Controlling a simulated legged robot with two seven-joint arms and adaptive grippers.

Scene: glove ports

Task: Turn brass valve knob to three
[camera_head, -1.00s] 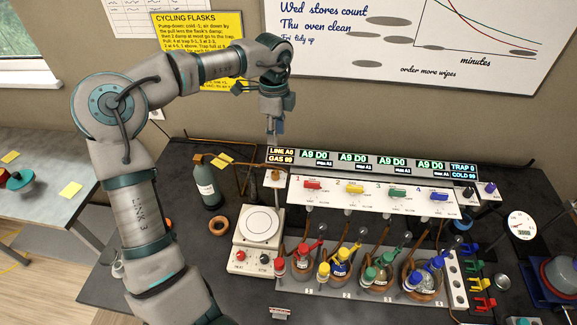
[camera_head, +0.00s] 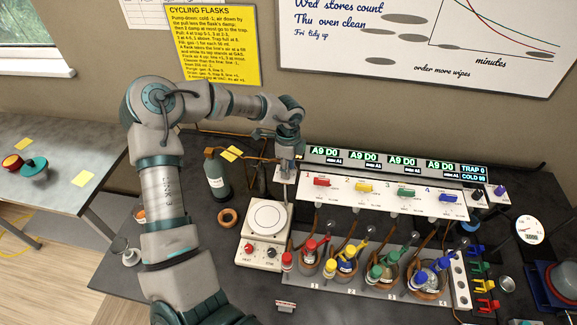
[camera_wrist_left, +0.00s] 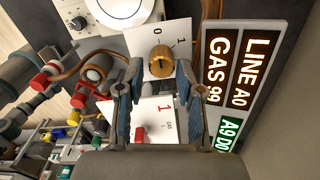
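The brass valve knob (camera_wrist_left: 161,60) shows in the left wrist view on a white plate (camera_wrist_left: 176,33) marked 0 and 1; the other marks are out of sight. My left gripper (camera_wrist_left: 160,68) is open, with a dark blue finger on each side of the knob in that view. I cannot tell whether the fingers touch it. In the head view my left gripper (camera_head: 286,170) points down at the left end of the white valve panel (camera_head: 385,197) and hides the knob. My right gripper is not in view.
Red (camera_head: 322,182), yellow, green and blue valve handles line the panel. The display strip (camera_head: 390,163) stands behind it. A hotplate (camera_head: 266,218) stands just in front of the gripper, a grey bottle (camera_head: 217,175) to its left. Flasks (camera_head: 345,262) stand in front of the panel.

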